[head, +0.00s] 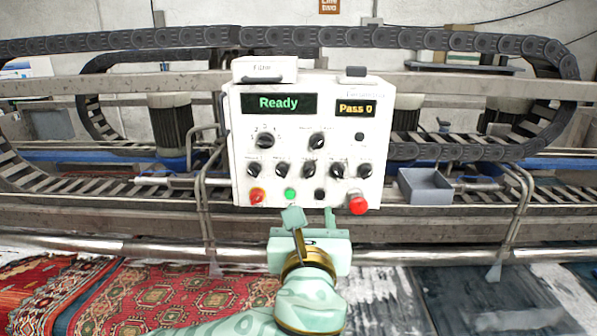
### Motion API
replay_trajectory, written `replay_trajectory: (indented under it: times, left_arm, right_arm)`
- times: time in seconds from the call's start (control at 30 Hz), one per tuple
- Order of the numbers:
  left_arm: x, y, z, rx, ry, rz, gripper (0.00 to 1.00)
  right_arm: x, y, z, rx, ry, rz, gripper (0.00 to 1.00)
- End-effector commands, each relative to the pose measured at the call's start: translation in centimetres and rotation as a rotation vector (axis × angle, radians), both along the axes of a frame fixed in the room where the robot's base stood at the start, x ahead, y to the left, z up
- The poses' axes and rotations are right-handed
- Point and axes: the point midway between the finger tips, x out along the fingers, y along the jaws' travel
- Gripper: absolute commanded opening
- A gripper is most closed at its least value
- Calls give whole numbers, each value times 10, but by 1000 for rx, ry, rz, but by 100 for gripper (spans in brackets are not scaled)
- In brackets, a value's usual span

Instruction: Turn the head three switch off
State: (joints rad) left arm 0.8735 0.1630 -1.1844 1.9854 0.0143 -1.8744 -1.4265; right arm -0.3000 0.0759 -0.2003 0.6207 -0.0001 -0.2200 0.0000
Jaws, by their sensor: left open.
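A white control panel (300,105) stands ahead with a green "Ready" display (279,103) and a yellow "Pass 0" display (356,108). A row of several black rotary switches crosses its lower half; the middle one (309,170) is in clear view. The labels are too small to read, so I cannot tell which switch is head three or how it is set. My left gripper (311,217) is open and empty, just in front of the panel's bottom edge and below the switch row. It appears apart from the switches. My right gripper is out of view.
Two larger knobs (265,138) (317,141) sit above the row. Below it are an orange-red button (257,196), a green button (290,195), a black button (320,195) and a red mushroom button (358,205). A grey tray (426,187) is at right; a metal rail (150,250) runs below.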

Motion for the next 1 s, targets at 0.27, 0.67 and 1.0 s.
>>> replay_trajectory:
  times: [0.27,0.67,1.0]
  left_arm:
    - [63,2,3,1,0,7,47]
    - [144,1,0,-5,3,4,47]
    - [155,1,-2,-6,4,2,47]
  right_arm:
    - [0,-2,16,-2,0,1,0]
    - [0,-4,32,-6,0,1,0]
    - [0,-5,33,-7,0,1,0]
